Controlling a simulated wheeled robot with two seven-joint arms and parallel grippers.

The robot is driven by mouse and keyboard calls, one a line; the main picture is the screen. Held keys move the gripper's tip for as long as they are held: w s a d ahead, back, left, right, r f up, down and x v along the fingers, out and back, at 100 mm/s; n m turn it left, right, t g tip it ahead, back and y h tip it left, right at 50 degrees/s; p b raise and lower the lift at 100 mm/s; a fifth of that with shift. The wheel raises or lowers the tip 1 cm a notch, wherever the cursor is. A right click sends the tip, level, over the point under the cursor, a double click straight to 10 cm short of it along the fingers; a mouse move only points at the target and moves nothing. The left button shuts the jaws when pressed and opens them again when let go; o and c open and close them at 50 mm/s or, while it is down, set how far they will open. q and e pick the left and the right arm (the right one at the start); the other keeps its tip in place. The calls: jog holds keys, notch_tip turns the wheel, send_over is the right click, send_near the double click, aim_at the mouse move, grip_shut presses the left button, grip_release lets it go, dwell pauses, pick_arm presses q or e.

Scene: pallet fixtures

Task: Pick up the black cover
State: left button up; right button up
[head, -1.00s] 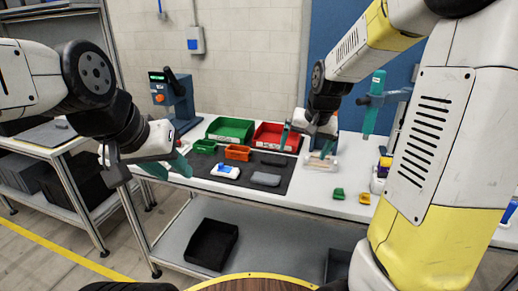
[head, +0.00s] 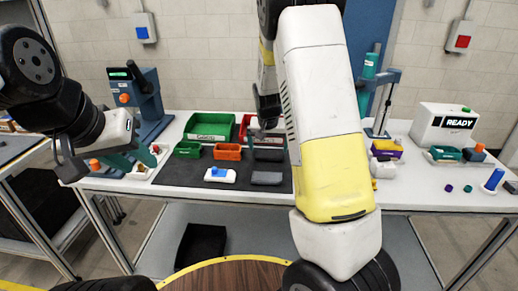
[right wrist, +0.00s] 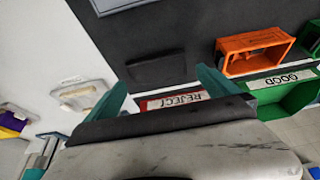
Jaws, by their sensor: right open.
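The black cover (head: 268,155) lies flat on the dark mat (head: 190,172), behind a grey block (head: 266,178). In the right wrist view the black cover (right wrist: 157,70) lies just beyond and between the fingertips, not held. My right gripper (right wrist: 161,82) is open and empty, with its teal fingers apart. In the head view the right gripper (head: 262,132) is partly hidden by my right arm and hangs near the cover. My left gripper (head: 135,160) is open and empty over the left end of the table.
A green bin (head: 210,127) and a red bin (head: 243,122) stand behind the mat. An orange tray (head: 228,152) and a small green tray (head: 187,149) sit in front of them. A white part with a blue top (head: 219,175) lies left of the grey block.

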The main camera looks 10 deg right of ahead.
aim_at(269, 155)
jog(key=x, duration=0.3)
jog(key=shift+d+f, duration=0.1)
jog(key=shift+f, duration=0.35)
jog(key=c, duration=1.1)
jog(key=shift+r, duration=0.2)
